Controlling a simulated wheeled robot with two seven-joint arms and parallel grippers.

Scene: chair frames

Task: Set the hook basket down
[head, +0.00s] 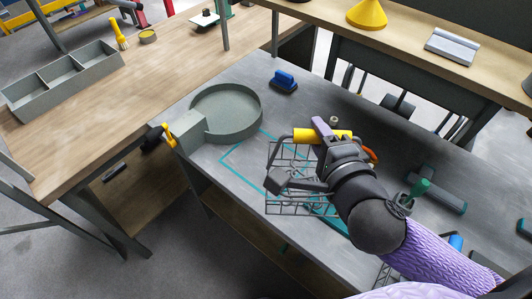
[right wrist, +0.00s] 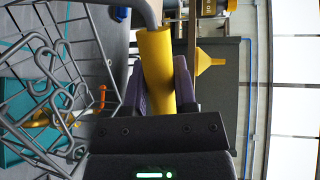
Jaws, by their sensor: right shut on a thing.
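The hook basket (head: 283,207) is a grey wire basket with a yellow handle grip (head: 301,135). My right gripper (head: 322,131) is shut on that yellow grip. In the right wrist view the yellow grip (right wrist: 157,72) lies between the fingers, and the basket's wires and hooks (right wrist: 58,80) hang at the left. The basket is over the grey table (head: 300,110), partly over a teal outline (head: 237,151). Whether its bottom touches the table I cannot tell. My arm hides its right side. My left gripper is not in view.
A round grey tray (head: 254,124) is left of the basket, and a blue-handled brush (head: 284,80) lies behind it. A green-handled tool (head: 419,187) and a dark teal-ended tool (head: 440,192) lie to the right. A sectioned grey box (head: 65,68) stands on the wooden bench.

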